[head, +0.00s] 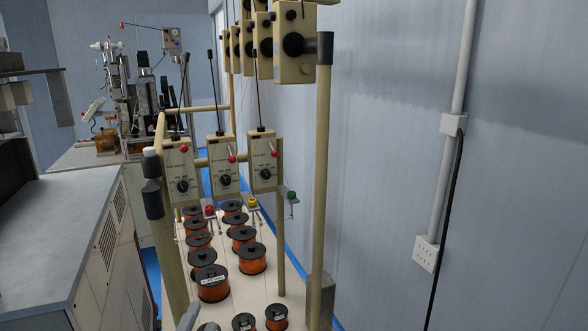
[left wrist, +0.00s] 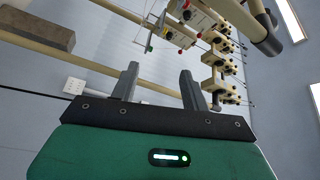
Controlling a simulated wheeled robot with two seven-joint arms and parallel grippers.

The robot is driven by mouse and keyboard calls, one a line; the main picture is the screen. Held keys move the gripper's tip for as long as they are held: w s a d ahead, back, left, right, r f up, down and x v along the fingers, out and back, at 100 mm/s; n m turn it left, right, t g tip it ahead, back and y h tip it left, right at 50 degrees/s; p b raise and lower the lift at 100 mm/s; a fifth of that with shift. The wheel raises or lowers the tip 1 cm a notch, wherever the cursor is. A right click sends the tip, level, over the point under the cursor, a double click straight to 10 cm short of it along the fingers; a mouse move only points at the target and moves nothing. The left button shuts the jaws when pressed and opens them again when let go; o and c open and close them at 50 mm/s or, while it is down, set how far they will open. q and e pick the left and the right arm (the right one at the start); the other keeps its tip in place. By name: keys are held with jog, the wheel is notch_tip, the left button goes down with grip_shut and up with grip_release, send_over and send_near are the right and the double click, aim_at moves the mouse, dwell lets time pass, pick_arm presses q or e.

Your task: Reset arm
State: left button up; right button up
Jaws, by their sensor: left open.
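My left gripper (left wrist: 159,84) is open in the left wrist view, with its two dark fingers apart and nothing between them. In the head view only the tips of my left gripper (head: 198,322) show at the bottom edge, in front of the coil winder's spool shelf (head: 233,289). Copper wire spools (head: 252,258) stand on that shelf in two rows. Tension boxes with dials (head: 225,172) hang on the beige frame above them. My right gripper is in neither view.
Beige frame posts (head: 321,190) rise close around the spools. A grey cabinet (head: 75,220) stands at the left, and a winding machine (head: 145,100) at the back. The wall at the right carries a conduit and a socket (head: 425,254).

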pick_arm(q)
jog(key=s+a+f+n+g+y, duration=0.1)
jog(key=s+a+f+n+g, duration=0.25)
jog(key=f, duration=0.45)
jog(key=s+a+f+n+g+y, duration=0.2)
jog(key=s+f+n+g, duration=0.25)
jog(key=f, duration=0.35)
jog(key=s+f+n+g+h, duration=0.1)
jog(key=s+f+n+g, duration=0.4)
jog(key=s+f+g, duration=0.6)
jog(key=s+f+t, duration=0.1)
jog(key=s+f, duration=0.1)
jog(key=f, duration=1.3)
jog(key=s+f+t, duration=0.1)
jog(key=s+f, duration=0.1)
jog(key=f, duration=1.3)
jog(key=s+a+f, duration=0.2)
jog(key=s+f, duration=0.7)
jog(key=f, duration=0.1)
jog(key=s+a+f+g, duration=0.1)
jog(key=s+a+f, duration=0.1)
jog(key=s+f, duration=0.7)
jog(key=shift+s+f, duration=0.4)
